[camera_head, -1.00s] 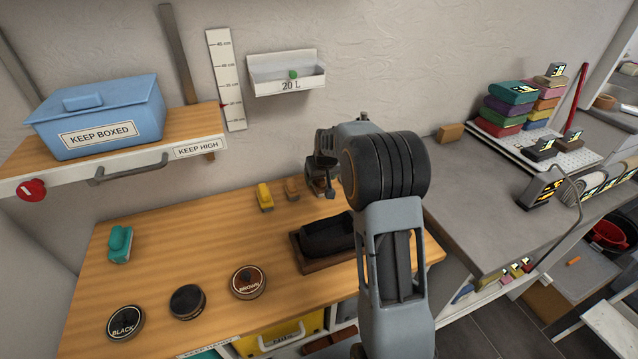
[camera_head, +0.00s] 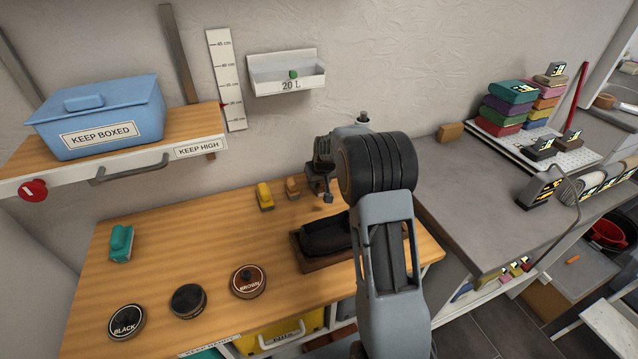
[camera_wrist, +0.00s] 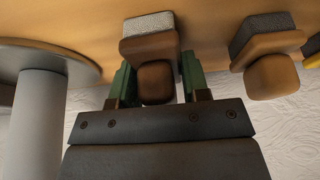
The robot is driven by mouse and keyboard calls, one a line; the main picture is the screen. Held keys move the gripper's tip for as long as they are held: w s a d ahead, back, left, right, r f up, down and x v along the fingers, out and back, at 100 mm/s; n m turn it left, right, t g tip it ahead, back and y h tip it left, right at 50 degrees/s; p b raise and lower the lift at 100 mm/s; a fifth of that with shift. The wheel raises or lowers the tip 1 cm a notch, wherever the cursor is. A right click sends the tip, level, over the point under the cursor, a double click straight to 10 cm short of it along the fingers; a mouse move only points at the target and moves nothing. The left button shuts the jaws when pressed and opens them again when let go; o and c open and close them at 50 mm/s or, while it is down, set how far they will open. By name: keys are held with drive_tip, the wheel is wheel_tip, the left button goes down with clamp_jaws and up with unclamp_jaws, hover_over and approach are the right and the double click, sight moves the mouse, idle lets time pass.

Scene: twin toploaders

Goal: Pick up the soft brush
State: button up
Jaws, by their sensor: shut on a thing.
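My gripper (camera_wrist: 154,85) is shut on a dark brown brush (camera_wrist: 155,48) with a pale grey speckled bristle pad. A green finger stands on each side of its body in the wrist view. A lighter tan brush (camera_wrist: 265,60) with a darker pad stands apart to the right. In the head view my gripper (camera_head: 326,196) is at the back of the wooden bench, right of the small tan-brown brush (camera_head: 292,188) and a yellow brush (camera_head: 265,197). The held brush is not clearly visible there. I cannot tell whether it still touches the bench.
A wooden tray (camera_head: 312,268) holding a dark item is in front of my gripper. Round polish tins, including the brown one (camera_head: 249,281), stand at the front. In the wrist view a grey post (camera_wrist: 38,125) with a disc stands left.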

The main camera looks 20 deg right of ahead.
drive_tip(key=shift+c, duration=1.1)
drive_tip(key=shift+r, duration=0.1)
drive_tip(key=shift+r, duration=0.55)
drive_tip(key=s+a+r+b, duration=0.2)
drive_tip(key=s+r, duration=0.9)
drive_tip(key=s, duration=0.3)
drive_tip(key=shift+r, duration=0.35)
drive_tip(key=o, duration=0.3)
drive_tip(key=shift+c, duration=0.9)
